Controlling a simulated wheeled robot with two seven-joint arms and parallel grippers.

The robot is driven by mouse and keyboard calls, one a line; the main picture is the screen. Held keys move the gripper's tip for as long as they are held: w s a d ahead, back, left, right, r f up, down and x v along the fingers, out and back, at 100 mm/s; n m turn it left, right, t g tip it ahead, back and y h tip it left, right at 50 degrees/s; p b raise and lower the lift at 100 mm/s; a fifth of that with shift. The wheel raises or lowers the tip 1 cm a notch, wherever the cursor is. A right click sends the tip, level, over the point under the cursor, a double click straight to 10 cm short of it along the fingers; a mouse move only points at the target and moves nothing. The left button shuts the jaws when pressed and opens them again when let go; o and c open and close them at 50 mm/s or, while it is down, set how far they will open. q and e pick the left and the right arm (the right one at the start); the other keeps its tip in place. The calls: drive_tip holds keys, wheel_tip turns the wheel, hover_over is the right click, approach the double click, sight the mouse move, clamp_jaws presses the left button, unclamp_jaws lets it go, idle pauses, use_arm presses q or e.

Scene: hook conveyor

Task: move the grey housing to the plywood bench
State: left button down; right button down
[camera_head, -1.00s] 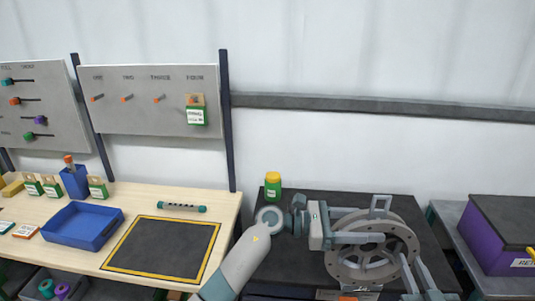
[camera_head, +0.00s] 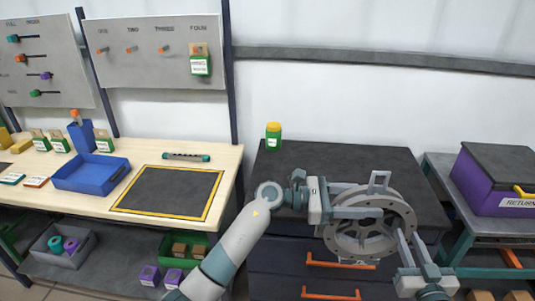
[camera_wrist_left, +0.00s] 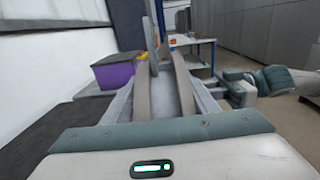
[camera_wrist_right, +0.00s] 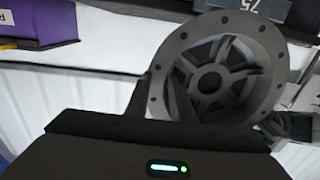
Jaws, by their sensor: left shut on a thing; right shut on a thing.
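The grey housing (camera_head: 338,238) is a thick round ring with bolt holes, spokes and bar handles. It is held upright in front of the dark cabinet. My left gripper (camera_head: 376,212) is shut on its left side; the exact grip is partly hidden. My right gripper (camera_head: 404,243) is shut on its right side, lower down. The housing's ringed face and hub also show in the right wrist view (camera_wrist_right: 270,52). The plywood bench (camera_head: 228,172) stands to the left, with a dark yellow-bordered mat (camera_head: 168,190) on it.
A blue tray (camera_head: 120,175), small cards, tagged blocks and a dark cylinder (camera_head: 186,157) are on the bench. A purple box (camera_head: 478,185) stands on the right table. Bins sit below the bench.

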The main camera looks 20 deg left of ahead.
drive_tip(key=shift+d+f+b, duration=0.1)
drive_tip(key=shift+f+b, duration=1.1)
drive_tip(key=shift+f, duration=0.35)
drive_tip(key=shift+a, duration=0.2)
